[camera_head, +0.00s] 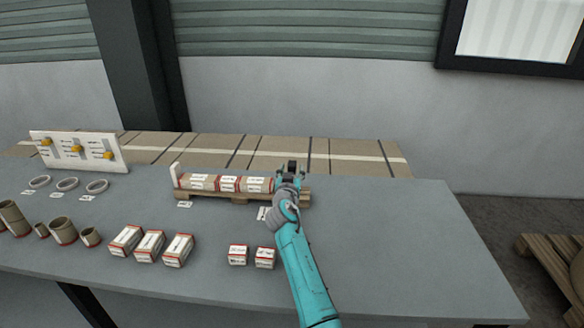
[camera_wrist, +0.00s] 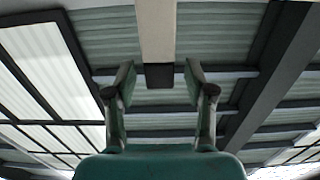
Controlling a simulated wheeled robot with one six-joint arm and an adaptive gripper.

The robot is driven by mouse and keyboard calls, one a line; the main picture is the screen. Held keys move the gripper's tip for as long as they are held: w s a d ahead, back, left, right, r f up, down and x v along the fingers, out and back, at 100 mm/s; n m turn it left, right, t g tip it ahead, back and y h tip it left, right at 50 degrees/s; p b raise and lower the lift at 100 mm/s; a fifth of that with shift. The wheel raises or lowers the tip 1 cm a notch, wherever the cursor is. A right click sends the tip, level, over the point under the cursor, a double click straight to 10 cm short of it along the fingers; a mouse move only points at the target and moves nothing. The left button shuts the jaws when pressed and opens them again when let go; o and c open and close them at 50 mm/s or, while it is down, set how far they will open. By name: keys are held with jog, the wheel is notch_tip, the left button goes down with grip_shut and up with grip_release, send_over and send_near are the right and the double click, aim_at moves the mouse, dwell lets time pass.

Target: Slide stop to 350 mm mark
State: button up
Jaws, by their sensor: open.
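A white upright board (camera_head: 78,151) stands at the left back of the table, with several small dark marks and orange-yellow knobs, including a left knob (camera_head: 46,142), a middle knob (camera_head: 76,149) and a right knob (camera_head: 108,155). I cannot read any scale or a 350 mm mark, and cannot tell which part is the stop. My gripper (camera_head: 291,168) is at the right end of the row of boxes, well right of the board. In the wrist view my gripper (camera_wrist: 158,74) is open and empty, with the ceiling behind it.
Red-and-white boxes (camera_head: 229,184) lie in a row on a wooden pallet (camera_head: 230,195) beside my gripper. The table's right side (camera_head: 410,240) is clear.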

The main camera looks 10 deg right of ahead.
jog(key=shift+x, duration=1.25)
grip_shut()
